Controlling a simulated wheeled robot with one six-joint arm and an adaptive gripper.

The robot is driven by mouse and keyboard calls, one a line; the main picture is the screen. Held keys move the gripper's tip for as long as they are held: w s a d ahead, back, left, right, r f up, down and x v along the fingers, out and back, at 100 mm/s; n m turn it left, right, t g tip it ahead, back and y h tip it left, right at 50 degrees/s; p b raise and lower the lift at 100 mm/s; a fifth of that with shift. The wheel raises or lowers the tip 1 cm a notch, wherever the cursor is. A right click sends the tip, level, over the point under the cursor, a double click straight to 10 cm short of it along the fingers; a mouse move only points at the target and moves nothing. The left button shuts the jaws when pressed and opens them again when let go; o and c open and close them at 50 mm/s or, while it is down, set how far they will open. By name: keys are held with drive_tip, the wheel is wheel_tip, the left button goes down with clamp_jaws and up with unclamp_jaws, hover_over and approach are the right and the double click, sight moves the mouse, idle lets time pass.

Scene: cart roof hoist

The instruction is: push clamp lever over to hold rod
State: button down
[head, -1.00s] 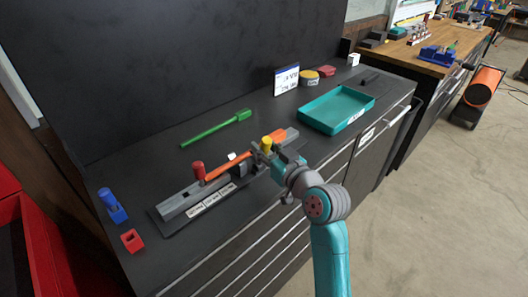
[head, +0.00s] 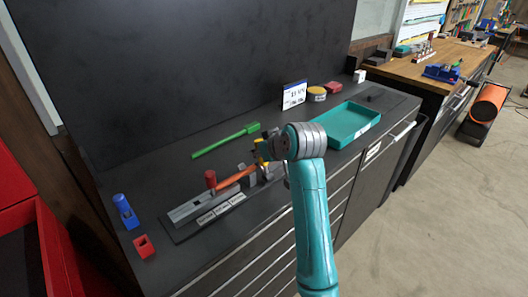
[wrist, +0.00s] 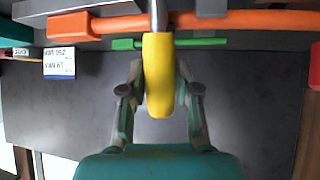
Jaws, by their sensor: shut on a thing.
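The clamp lever has a yellow grip (wrist: 158,75) on a metal shaft (wrist: 159,16). My gripper (wrist: 160,88) has one finger on each side of this grip and is shut on it. In the head view my gripper (head: 264,152) is at the right part of the grey clamp fixture (head: 190,209), and my wrist hides that end. The orange rod (head: 236,178) lies along the fixture. It also crosses behind the lever shaft in the wrist view (wrist: 92,25).
A green tool (head: 222,141) lies behind the fixture. A teal tray (head: 345,125), a small sign (head: 294,95) and yellow and red pieces are at the right. Blue (head: 126,212) and red (head: 144,246) blocks lie at the left. The dark back panel (head: 200,60) rises behind the bench.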

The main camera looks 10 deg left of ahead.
drive_tip(key=shift+a, duration=0.1)
idle(0.5)
drive_tip(key=c, duration=0.8)
unclamp_jaws()
drive_tip(key=shift+w, duration=0.1)
drive_tip(key=v, duration=1.2)
drive_tip(key=shift+a, duration=0.15)
drive_tip(key=shift+r, duration=0.1)
